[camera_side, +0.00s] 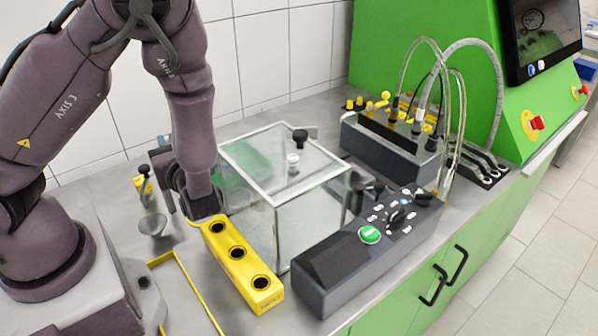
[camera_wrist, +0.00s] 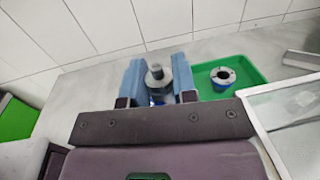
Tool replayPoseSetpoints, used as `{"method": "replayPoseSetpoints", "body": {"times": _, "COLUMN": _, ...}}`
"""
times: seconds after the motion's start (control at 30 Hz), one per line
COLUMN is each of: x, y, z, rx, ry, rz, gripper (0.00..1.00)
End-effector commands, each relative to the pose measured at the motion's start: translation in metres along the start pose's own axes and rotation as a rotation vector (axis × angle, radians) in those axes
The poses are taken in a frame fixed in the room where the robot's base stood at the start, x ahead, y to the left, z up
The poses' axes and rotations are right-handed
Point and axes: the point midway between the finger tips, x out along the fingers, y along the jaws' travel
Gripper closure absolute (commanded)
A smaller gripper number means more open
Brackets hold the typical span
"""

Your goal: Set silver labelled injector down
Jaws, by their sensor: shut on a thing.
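The silver injector (camera_wrist: 157,76) stands upright between the two blue fingers of my gripper (camera_wrist: 158,88) in the wrist view. My gripper is shut on it. Its lower part is mostly hidden behind the dark gripper body, with a bit of blue showing below the silver top. I cannot read a label on it. In the side view my arm hides most of the gripper, and the injector cannot be made out. I cannot tell whether its bottom touches the bench.
A green tray (camera_wrist: 262,72) right of the fingers holds another silver-and-blue round part (camera_wrist: 223,76). A glass box (camera_side: 305,222), a yellow block with three holes (camera_side: 227,240) and a dark control box (camera_side: 345,262) stand close by. A small funnel (camera_side: 152,225) is at left.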

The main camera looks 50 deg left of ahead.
Motion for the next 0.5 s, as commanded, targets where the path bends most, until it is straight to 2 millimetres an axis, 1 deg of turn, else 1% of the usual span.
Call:
{"method": "replayPoseSetpoints", "body": {"times": 0.07, "x": -0.005, "y": 0.000, "z": -0.003, "rx": -0.001, "ry": -0.002, "rz": 0.013, "gripper": 1.00}}
{"method": "replayPoseSetpoints", "body": {"times": 0.17, "x": -0.020, "y": 0.003, "z": -0.012, "rx": -0.006, "ry": -0.003, "rz": 0.058, "gripper": 1.00}}
{"method": "replayPoseSetpoints", "body": {"times": 0.27, "x": -0.046, "y": 0.010, "z": -0.025, "rx": -0.014, "ry": -0.005, "rz": 0.145, "gripper": 1.00}}
{"method": "replayPoseSetpoints", "body": {"times": 0.37, "x": -0.082, "y": 0.023, "z": -0.041, "rx": -0.020, "ry": -0.001, "rz": 0.267, "gripper": 1.00}}
{"method": "replayPoseSetpoints", "body": {"times": 0.4, "x": -0.098, "y": 0.029, "z": -0.047, "rx": -0.020, "ry": 0.000, "rz": 0.324, "gripper": 1.00}}
{"method": "replayPoseSetpoints", "body": {"times": 0.47, "x": -0.123, "y": 0.038, "z": -0.055, "rx": -0.021, "ry": 0.003, "rz": 0.420, "gripper": 1.00}}
{"method": "replayPoseSetpoints", "body": {"times": 0.5, "x": -0.139, "y": 0.044, "z": -0.059, "rx": -0.021, "ry": 0.005, "rz": 0.491, "gripper": 1.00}}
